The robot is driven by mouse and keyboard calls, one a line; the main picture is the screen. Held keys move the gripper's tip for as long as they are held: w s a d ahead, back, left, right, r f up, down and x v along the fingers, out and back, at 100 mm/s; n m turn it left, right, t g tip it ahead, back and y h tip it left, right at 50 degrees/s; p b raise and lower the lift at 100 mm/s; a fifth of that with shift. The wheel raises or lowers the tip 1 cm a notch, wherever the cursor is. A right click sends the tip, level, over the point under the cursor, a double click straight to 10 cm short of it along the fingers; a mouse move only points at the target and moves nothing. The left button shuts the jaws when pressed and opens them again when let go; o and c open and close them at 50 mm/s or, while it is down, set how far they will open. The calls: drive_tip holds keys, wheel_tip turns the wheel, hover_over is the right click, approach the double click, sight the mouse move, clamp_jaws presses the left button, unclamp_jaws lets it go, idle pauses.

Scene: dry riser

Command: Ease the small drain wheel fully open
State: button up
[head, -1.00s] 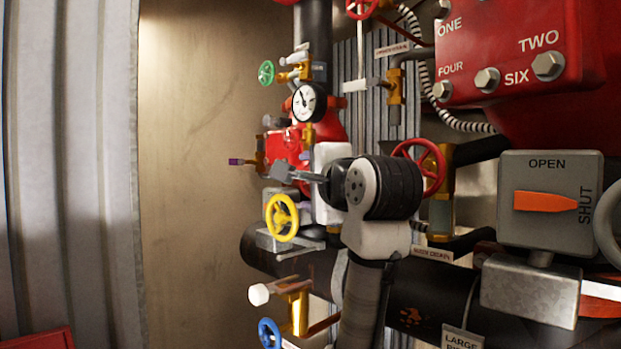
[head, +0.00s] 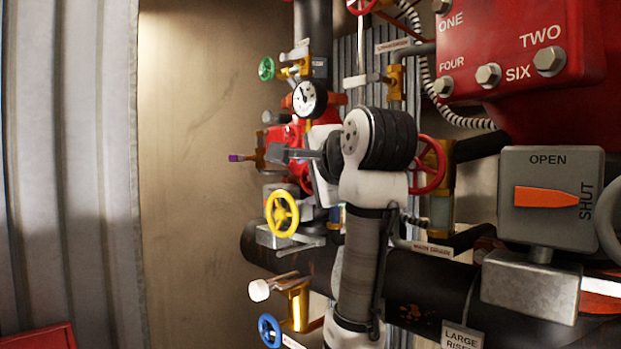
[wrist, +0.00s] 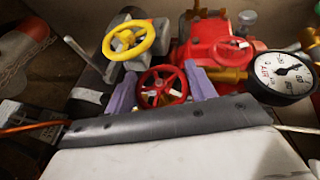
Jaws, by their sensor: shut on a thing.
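A small red wheel (wrist: 162,88), which I take for the drain wheel, shows in the wrist view in front of my gripper. My gripper (wrist: 161,92) has one purple finger at each side of this wheel and is shut on it. In the head view my gripper (head: 283,154) points left, at the red valve body (head: 290,137). My own wrist hides much of the wheel there. How far the wheel is turned cannot be told.
A yellow wheel (head: 282,214) sits just below, a blue wheel (head: 269,330) lower, a green wheel (head: 266,69) higher. A pressure gauge (head: 309,99) is close above. A larger red wheel (head: 430,165) is right of my wrist. Bare wall (head: 195,180) lies left.

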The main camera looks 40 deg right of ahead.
drive_tip(key=g, duration=0.3)
drive_tip(key=shift+s+d+n+g, duration=0.2)
drive_tip(key=shift+n+g, duration=0.1)
drive_tip(key=shift+n, duration=0.1)
drive_tip(key=shift+w+a+n+g, duration=0.15)
drive_tip(key=shift+n+g, duration=0.35)
drive_tip(key=shift+g, duration=1.2)
drive_tip(key=shift+f+y, duration=0.1)
drive_tip(key=shift+y, duration=0.2)
drive_tip(key=o, duration=0.7)
drive_tip(key=shift+a, duration=0.1)
